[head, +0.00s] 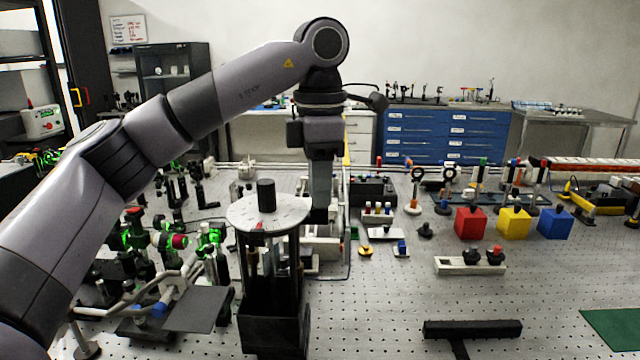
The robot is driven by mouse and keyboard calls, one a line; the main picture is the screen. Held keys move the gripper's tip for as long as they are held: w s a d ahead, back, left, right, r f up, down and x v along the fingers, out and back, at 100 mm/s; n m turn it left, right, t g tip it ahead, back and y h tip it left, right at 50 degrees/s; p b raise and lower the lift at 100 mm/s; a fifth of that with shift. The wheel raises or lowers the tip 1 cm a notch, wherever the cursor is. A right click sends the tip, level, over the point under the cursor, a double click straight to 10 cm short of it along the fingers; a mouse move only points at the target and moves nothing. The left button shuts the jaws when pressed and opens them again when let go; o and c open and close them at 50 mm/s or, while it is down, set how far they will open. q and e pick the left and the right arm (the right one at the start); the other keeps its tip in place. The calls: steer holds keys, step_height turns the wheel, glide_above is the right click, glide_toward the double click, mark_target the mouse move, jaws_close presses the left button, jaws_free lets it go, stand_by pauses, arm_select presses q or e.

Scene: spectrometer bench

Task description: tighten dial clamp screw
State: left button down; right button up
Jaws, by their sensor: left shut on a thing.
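A round pale dial plate (245,214) with a black cylinder (266,195) on its middle sits on top of a dark upright stand (272,318) at the front centre. My left gripper (320,214) points straight down at the right edge of the dial plate. Its dark fingertips are shut at about the plate's height. The dial clamp screw is not clearly visible; the fingertips cover the place at the rim where they grip. A small red mark (260,226) shows on the front of the plate. My right gripper is not in view.
The perforated optical table (390,320) is crowded with green-lit optics on the left. Red (471,223), yellow (514,222) and blue (555,224) cubes stand right. A black T-shaped bar (472,329) lies front right. Bare table lies between the stand and this bar.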

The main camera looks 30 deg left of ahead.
arm_select(q)
steer(key=m, duration=0.4)
steer(key=shift+m, duration=0.3)
steer(key=m, duration=0.4)
steer(key=shift+m, duration=0.3)
steer(key=m, duration=0.4)
steer(key=shift+m, duration=2.1)
steer(key=c, duration=1.1)
jaws_free()
steer(key=shift+r, duration=0.15)
steer(key=shift+r, duration=3.45)
